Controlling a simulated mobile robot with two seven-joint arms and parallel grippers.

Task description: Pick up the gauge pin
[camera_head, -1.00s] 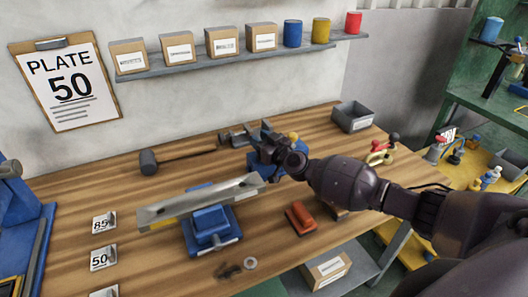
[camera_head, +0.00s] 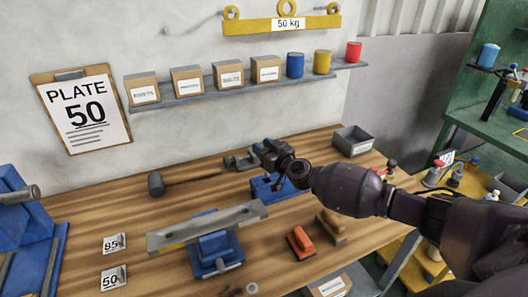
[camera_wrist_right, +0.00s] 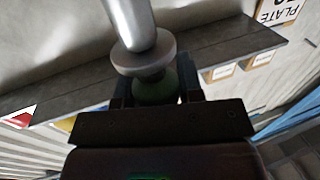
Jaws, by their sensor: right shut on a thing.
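The gauge pin (camera_wrist_right: 132,22) shows in the right wrist view as a smooth metal rod with a wide round collar and a dark green grip below it. My right gripper (camera_wrist_right: 155,92) is shut on the green grip, with a finger on each side. In the head view my right gripper (camera_head: 268,150) is over the back of the workbench, just above a blue block (camera_head: 266,190). The pin cannot be made out clearly there. My left gripper is not in view.
A long grey metal bar (camera_head: 190,232) lies on a blue fixture (camera_head: 216,256) at the front. A hammer (camera_head: 157,184), an orange block (camera_head: 300,242) and a grey bin (camera_head: 353,140) are on the bench (camera_head: 100,215). A wall shelf (camera_head: 190,100) carries boxes and cans.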

